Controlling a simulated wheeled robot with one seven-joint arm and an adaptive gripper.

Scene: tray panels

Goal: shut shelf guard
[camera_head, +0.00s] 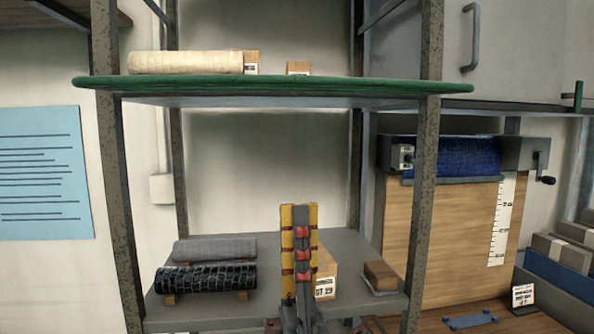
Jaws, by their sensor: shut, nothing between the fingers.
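A long panel with a green rim (270,87) spans the front of the shelf rack at the upper level. It looks like the shelf guard. It lies nearly level, is seen almost edge-on, and reaches past both front posts. Its hinge is not visible. My gripper (299,208), with yellow sides and red parts, points up at the lower middle of the view. It is shut and empty. It appears below the green rim, with a clear gap between them in the picture. I cannot tell its exact depth relative to the panel.
A cream roll (185,62) and small boxes sit above the panel. The lower shelf (330,240) holds a grey roll (215,247), a black roll (206,278), a labelled box (326,275) and a brown block (381,275). Speckled posts (424,190) (115,190) flank the opening.

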